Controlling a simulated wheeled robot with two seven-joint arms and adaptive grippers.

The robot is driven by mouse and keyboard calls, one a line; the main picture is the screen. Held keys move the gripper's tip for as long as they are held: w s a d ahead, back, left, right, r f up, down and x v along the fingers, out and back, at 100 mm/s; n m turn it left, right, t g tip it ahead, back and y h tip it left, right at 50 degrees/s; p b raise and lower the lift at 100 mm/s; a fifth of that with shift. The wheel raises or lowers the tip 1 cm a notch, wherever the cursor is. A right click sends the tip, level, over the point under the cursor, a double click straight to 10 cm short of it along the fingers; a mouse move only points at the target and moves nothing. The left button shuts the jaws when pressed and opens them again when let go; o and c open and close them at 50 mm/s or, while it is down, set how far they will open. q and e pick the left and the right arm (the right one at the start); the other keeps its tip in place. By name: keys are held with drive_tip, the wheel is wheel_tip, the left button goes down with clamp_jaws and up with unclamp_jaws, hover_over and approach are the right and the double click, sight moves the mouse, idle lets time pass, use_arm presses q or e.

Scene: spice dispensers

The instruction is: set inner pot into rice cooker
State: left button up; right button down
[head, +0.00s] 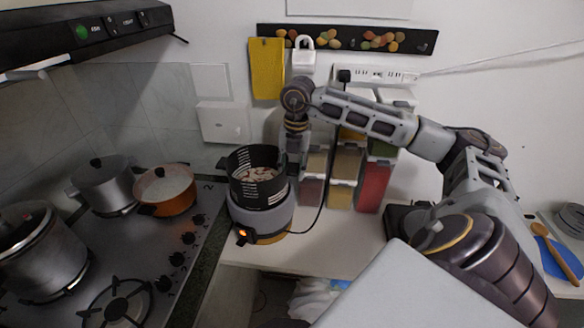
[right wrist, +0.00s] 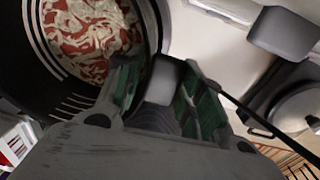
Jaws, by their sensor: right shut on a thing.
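The inner pot (head: 262,192) is black with pale scale marks and holds red and whitish food. It is upright at the mouth of the grey rice cooker (head: 262,218), with much of its wall above the cooker's rim. I cannot tell whether it touches the cooker inside. My right gripper (head: 284,168) reaches down at the pot's right side. In the right wrist view, the pot (right wrist: 35,65) fills the upper left, and the gripper's green-padded fingers (right wrist: 165,95) are shut on its side handle. My left gripper is not in view.
A stove with an orange pot (head: 166,190) and steel pots (head: 103,186) lies to the left. Spice dispensers (head: 345,180) stand right of the cooker, close to my arm. A black cord (head: 326,190) runs beside the cooker. The counter (head: 340,235) in front of the dispensers is clear.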

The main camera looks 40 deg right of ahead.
sight(292, 192)
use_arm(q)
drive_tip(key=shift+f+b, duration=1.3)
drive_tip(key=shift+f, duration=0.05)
use_arm(e)
drive_tip(key=shift+w+f, duration=0.1)
drive_tip(key=shift+f, duration=1.5)
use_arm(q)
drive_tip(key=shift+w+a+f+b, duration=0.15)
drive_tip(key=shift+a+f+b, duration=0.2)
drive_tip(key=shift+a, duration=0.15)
use_arm(e)
drive_tip(key=shift+f, duration=0.5)
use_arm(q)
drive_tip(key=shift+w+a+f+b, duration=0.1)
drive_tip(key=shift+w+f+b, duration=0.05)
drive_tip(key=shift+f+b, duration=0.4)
use_arm(e)
drive_tip(key=shift+f, duration=0.65)
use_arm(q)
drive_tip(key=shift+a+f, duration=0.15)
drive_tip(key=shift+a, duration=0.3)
use_arm(e)
drive_tip(key=shift+f, duration=0.25)
use_arm(q)
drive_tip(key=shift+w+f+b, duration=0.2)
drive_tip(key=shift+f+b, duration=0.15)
drive_tip(key=shift+b, duration=0.15)
use_arm(e)
drive_tip(key=shift+f, duration=0.45)
